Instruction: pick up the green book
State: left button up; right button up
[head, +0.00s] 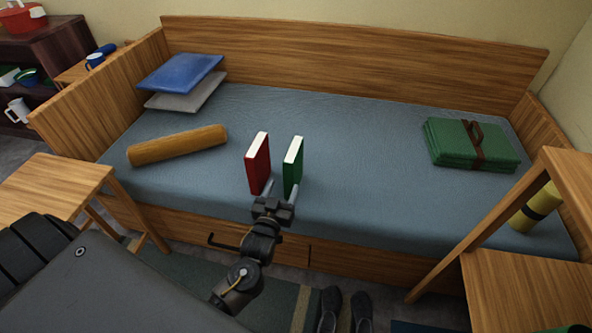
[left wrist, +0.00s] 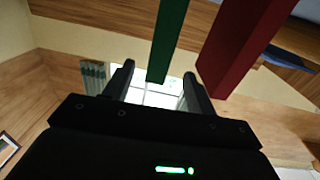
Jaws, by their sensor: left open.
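The green book (head: 293,167) stands upright on the bed near its front edge. The red book (head: 258,164) stands upright just left of it, with a gap between them. My left gripper (head: 281,189) is open at the front of the books; its right finger overlaps the green book's lower part in the head view. In the left wrist view the green book (left wrist: 168,40) comes down between the open fingers (left wrist: 158,72), and the red book (left wrist: 243,45) is beside the right finger. I cannot tell whether a finger touches either book. My right gripper is not in view.
The bed (head: 370,185) has free room right of the books. A tan bolster (head: 178,145) lies left, cushions (head: 181,73) at the back left, a folded green blanket (head: 450,143) at the right. Wooden tables (head: 50,187) flank the front; shoes (head: 330,308) lie on the floor.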

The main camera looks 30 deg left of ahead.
aim_at(287, 175)
pick_arm(q)
jog(key=w, duration=0.2)
jog(key=w+a, duration=0.1)
jog(key=w, duration=0.1)
jog(key=shift+w+a+f, duration=0.1)
jog(key=shift+w+a, duration=0.05)
jog(key=shift+w, duration=0.15)
jog(key=shift+w+a+b, duration=0.15)
jog(key=shift+w+b, duration=0.2)
jog(key=shift+w, duration=0.95)
jog(key=shift+w+a+b, duration=0.15)
jog(key=shift+w+b, duration=0.2)
jog(key=shift+w, duration=0.95)
jog(key=shift+w+a, duration=0.1)
jog(key=shift+w, duration=0.2)
jog(key=c, duration=1.2)
jog(key=shift+r, duration=0.2)
grip_shut()
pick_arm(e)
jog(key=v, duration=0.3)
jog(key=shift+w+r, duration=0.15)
